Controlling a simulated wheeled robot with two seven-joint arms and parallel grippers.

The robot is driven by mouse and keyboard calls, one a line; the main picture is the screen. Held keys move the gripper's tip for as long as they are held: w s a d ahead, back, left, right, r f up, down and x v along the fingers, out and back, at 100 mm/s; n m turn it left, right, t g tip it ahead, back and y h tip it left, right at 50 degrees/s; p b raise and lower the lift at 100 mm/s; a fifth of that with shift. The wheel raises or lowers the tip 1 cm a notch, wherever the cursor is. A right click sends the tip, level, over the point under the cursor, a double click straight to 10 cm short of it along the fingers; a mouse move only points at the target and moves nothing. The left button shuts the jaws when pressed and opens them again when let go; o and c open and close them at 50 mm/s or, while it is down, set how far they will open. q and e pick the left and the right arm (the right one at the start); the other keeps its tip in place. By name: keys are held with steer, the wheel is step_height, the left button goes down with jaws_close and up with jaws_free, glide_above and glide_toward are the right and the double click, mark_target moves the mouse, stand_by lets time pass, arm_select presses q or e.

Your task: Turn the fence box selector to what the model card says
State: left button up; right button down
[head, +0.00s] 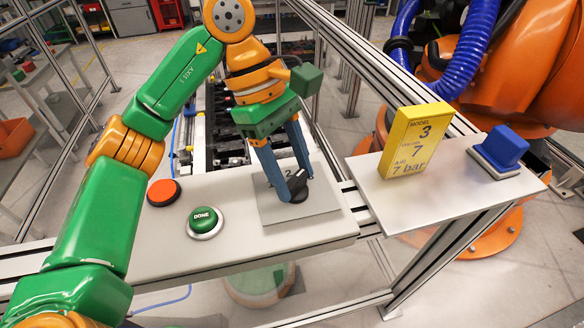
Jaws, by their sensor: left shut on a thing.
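The fence box (150,240) is a grey panel in the lower middle of the head view. Its black selector knob (298,196) sits on a square grey plate (318,207). My left gripper (284,190) reaches down from above with its blue-grey fingers shut on the knob. The fingers hide part of the knob and of the plate's markings; a "2" shows behind them. My right gripper is not in view.
A green DONE button (205,221) and a red-orange button (163,192) are on the box left of the plate. A blue block (503,146) sits on the right shelf (450,200). Metal fence rails and a large orange robot (545,65) stand behind.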

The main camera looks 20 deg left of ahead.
arm_select(q)
steer(key=o, duration=1.4)
steer(key=shift+c, duration=0.2)
steer(key=v, duration=0.7)
